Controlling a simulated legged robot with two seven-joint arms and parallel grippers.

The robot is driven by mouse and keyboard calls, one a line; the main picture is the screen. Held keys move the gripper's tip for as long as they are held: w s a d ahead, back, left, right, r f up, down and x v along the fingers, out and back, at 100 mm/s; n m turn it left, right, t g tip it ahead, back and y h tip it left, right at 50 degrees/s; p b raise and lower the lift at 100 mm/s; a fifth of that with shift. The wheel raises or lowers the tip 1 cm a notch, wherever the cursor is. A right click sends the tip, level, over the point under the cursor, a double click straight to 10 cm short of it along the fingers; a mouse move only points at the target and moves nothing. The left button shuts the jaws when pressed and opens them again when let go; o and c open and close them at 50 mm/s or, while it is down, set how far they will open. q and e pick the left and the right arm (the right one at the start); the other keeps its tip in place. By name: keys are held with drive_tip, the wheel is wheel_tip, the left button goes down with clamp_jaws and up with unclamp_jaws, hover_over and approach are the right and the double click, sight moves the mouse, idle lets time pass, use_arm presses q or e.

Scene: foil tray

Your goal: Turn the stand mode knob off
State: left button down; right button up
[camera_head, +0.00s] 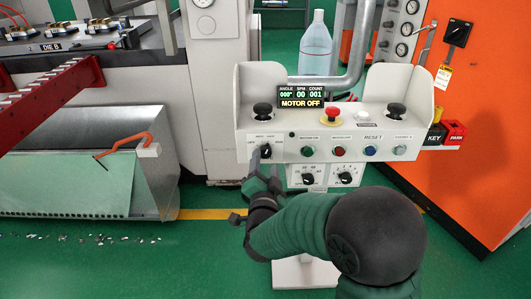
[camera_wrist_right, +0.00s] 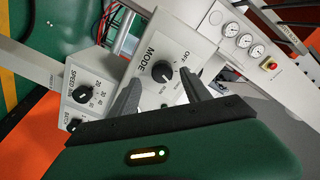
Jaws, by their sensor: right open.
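The stand mode knob (camera_head: 266,151) is a black rotary knob at the lower left of the grey control stand (camera_head: 243,104). In the wrist view the mode knob (camera_wrist_right: 162,71) sits on a light panel lettered MODE, with OFF at the upper right of it. I cannot tell for sure which mark it points at. My right gripper (camera_head: 261,164) is just in front of the knob, its dark fingers partly over it. In the wrist view its fingers (camera_wrist_right: 161,82) are apart, one on each side of the knob; contact cannot be told. My left gripper is not in view.
A lower box (camera_head: 325,178) has two more knobs. A clear bottle (camera_head: 315,45) stands behind. An orange cabinet (camera_head: 480,130) is at right.

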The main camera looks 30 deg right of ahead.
sight(265, 155)
drive_tip(key=x, duration=0.3)
drive_tip(key=shift+f+b, duration=0.1)
drive_tip(key=shift+b, duration=0.2)
drive_tip(key=shift+w, duration=0.35)
clamp_jaws()
